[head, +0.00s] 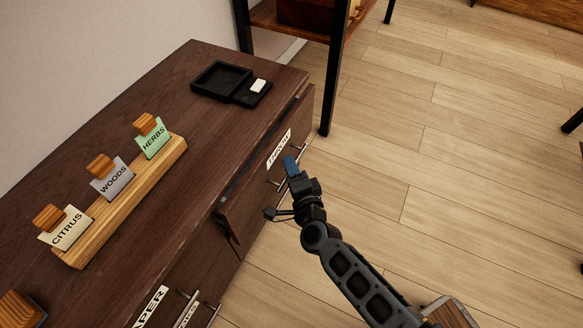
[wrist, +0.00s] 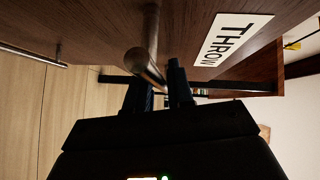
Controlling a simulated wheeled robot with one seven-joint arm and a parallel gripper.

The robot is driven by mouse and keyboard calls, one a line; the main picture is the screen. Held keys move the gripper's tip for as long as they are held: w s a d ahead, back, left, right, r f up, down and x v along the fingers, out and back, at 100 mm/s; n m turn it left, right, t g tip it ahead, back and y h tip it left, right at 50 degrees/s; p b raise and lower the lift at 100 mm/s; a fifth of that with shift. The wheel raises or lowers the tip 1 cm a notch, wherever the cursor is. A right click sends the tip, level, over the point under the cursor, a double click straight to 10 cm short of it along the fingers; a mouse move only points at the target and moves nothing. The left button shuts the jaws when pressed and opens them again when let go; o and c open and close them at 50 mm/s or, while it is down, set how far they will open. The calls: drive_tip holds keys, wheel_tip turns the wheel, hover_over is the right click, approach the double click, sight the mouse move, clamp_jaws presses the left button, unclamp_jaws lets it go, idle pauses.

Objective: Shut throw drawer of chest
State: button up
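The dark wood chest (head: 190,115) stands along the wall. Its throw drawer (head: 243,207), with a white THROW label (head: 278,149), stands a little out, with a dark gap behind its front's top edge. My gripper (head: 291,166) is at the bar handle of this drawer, on the floor side of the front. In the wrist view, the handle (wrist: 147,68) runs toward the narrow gap between my two fingers, beside the THROW label (wrist: 232,40). The fingers are close together; whether they press on the bar is unclear. The drawer's inside is mostly hidden.
On the chest top are a wooden rack (head: 130,215) with CITRUS, WOODS and HERBS cards and a black tray (head: 222,80). Other labelled drawer fronts (head: 185,285) with bar handles are nearer. A black-legged shelf (head: 327,90) stands beyond. The floor (head: 440,170) at right is mostly clear.

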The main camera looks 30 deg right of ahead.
sight(279, 163)
clamp_jaws()
drive_tip(key=w+a, duration=0.1)
drive_tip(key=w+a+p, duration=0.1)
drive_tip(key=w, duration=0.1)
drive_tip(key=shift+o, duration=1.5)
unclamp_jaws()
drive_tip(key=shift+s, duration=0.1)
drive_tip(key=p+v, duration=0.2)
drive_tip(key=v, duration=0.5)
drive_tip(key=shift+s, duration=0.4)
drive_tip(key=shift+s, duration=0.1)
